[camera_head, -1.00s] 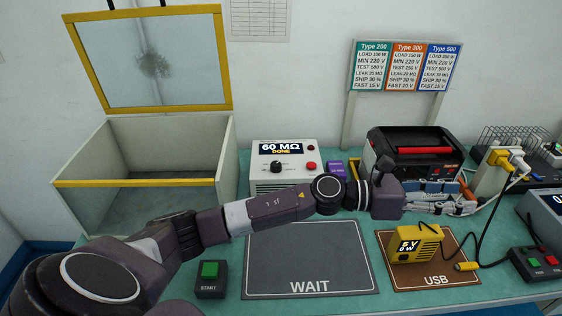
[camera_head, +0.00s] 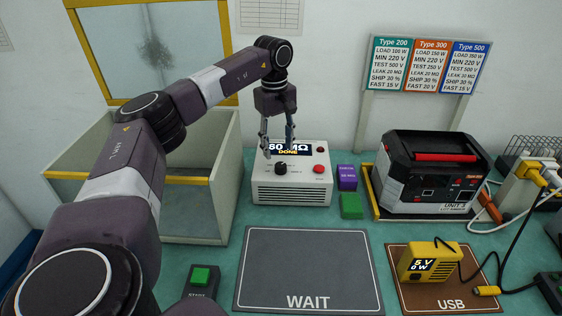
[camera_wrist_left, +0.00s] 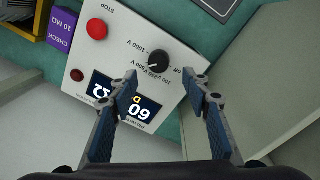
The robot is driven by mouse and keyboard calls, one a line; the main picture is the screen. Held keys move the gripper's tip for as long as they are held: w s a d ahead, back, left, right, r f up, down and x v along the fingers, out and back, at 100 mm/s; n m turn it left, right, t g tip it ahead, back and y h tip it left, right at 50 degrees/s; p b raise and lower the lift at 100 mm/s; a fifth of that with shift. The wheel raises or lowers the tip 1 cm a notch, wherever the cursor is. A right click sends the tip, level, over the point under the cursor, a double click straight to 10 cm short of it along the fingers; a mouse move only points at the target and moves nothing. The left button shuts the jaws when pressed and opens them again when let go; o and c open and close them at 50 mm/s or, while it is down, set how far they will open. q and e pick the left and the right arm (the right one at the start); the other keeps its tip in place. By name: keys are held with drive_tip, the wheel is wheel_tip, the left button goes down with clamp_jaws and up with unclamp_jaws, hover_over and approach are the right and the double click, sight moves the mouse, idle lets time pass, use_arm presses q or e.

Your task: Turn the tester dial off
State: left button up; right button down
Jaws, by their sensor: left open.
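The tester (camera_head: 291,193) is a white box with a display reading about 60 MΩ and DONE, partly covered by my fingers. Its black dial (camera_head: 281,168) is on the sloped top, left of a red stop button (camera_head: 318,169). My left gripper (camera_head: 278,146) is open, pointing down over the tester, just behind the dial. In the left wrist view the dial (camera_wrist_left: 159,61) lies just beyond the open fingertips (camera_wrist_left: 160,80), roughly between them and not gripped. OFF and voltage labels ring the dial; I cannot tell its setting for sure. My right gripper is not in view.
A purple check block (camera_head: 347,178) and a green block (camera_head: 351,206) stand right of the tester. A power station (camera_head: 430,177) stands further right. The grey WAIT mat (camera_head: 308,268) in front is empty.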

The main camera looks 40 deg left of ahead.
sight(280, 164)
use_arm(q)
wheel_tip(280, 164, down, 5)
drive_tip(key=shift+w+f+p, duration=0.15)
drive_tip(key=shift+p, duration=0.2)
drive_tip(key=shift+d+f, duration=0.1)
drive_tip(key=shift+f, duration=0.35)
drive_tip(key=shift+c, duration=0.4)
drive_tip(key=c, duration=1.1)
